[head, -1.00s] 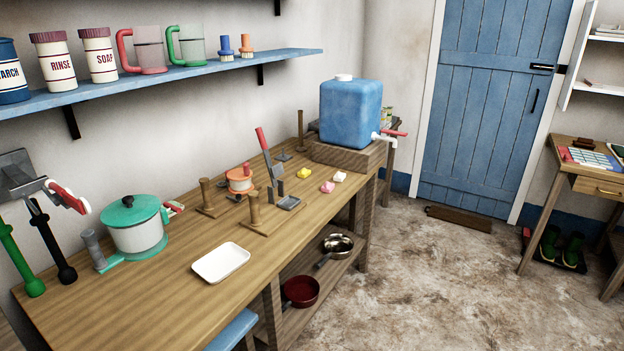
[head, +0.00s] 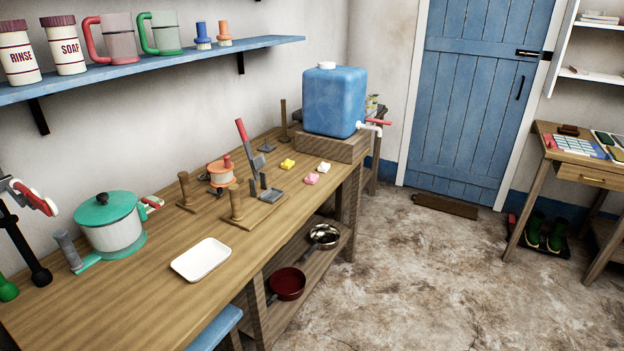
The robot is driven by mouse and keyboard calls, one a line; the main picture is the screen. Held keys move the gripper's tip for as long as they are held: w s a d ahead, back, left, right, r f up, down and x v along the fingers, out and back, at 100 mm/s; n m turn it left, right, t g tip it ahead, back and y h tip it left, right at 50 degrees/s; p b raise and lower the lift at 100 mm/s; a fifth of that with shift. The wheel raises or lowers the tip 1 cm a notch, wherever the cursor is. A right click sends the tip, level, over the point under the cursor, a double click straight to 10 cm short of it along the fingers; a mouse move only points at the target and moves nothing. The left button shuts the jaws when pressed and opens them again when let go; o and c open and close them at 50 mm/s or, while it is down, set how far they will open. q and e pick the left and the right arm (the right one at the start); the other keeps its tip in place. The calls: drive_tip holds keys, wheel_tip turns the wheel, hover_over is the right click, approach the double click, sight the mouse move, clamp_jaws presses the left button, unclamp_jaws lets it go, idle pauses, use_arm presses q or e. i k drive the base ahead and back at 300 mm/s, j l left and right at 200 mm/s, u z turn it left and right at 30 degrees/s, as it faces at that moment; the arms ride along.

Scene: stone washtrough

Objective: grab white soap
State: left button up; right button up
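The white soap (head: 324,167) is a small pale piece on the wooden counter (head: 150,290), toward its far right part, in front of the blue water tank. A pink piece (head: 311,179) lies just in front of it, to its lower left. A yellow piece (head: 288,163) lies to its left. The white soap is in plain sight and nothing covers it. Neither of my grippers shows in the head view.
A blue tank (head: 335,100) with a tap stands on a wooden block behind the soap. A lever tool (head: 248,143) and wooden posts stand left of it. A white tray (head: 201,259) and a lidded pot (head: 112,228) are nearer. Open floor (head: 430,280) lies right.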

sight(324, 166)
drive_tip(key=u, duration=0.4)
drive_tip(key=i+l+u, duration=0.8)
drive_tip(key=l, duration=0.3)
